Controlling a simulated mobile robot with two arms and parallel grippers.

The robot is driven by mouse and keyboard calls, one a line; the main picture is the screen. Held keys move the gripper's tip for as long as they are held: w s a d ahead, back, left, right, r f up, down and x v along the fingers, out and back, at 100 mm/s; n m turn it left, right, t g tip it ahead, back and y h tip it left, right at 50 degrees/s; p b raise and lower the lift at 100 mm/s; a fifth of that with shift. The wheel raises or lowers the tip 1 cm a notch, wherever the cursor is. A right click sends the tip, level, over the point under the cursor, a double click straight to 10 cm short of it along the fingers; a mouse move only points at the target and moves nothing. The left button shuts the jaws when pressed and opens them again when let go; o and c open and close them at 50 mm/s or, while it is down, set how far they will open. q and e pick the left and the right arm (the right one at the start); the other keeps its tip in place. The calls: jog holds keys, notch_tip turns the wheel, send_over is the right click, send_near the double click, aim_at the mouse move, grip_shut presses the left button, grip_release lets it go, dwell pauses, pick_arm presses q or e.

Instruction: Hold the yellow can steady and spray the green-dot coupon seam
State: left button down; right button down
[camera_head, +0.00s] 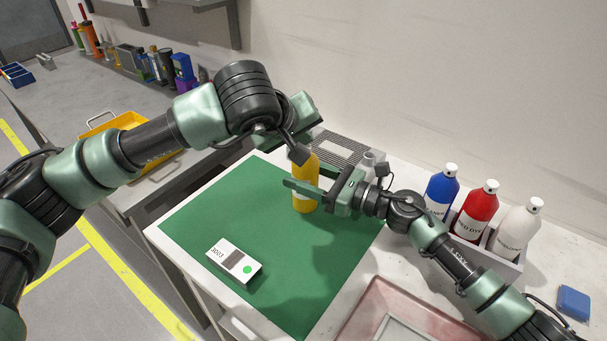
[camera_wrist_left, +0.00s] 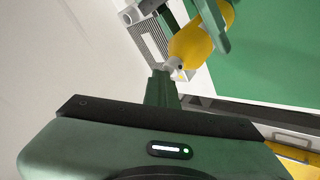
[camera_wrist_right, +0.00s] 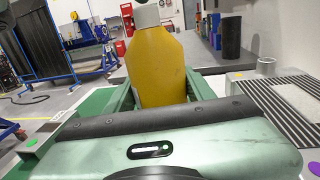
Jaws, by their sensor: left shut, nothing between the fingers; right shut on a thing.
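The yellow can (camera_head: 306,196) stands upright on the green mat (camera_head: 200,215). My right gripper (camera_head: 308,187) is shut on the can's body, one finger across its front; the can fills the right wrist view (camera_wrist_right: 158,70). My left gripper (camera_head: 299,153) is shut and empty, at the can's top. In the left wrist view its closed fingers (camera_wrist_left: 162,82) point at the can's pale nozzle (camera_wrist_left: 174,64); I cannot tell whether they touch. The green-dot coupon (camera_head: 226,254), a white block with a dark strip, lies at the mat's front left. The left gripper hides the can's top in the head view.
Blue (camera_head: 441,190), red (camera_head: 475,212) and white (camera_head: 516,230) bottles stand in a holder at right. A grey grate (camera_head: 345,148) lies behind the can. A reddish tray (camera_head: 395,318) is at front right, a yellow tray (camera_head: 120,124) at left. The mat around the coupon is clear.

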pick_arm(q)
jog(key=shift+r, duration=3.05)
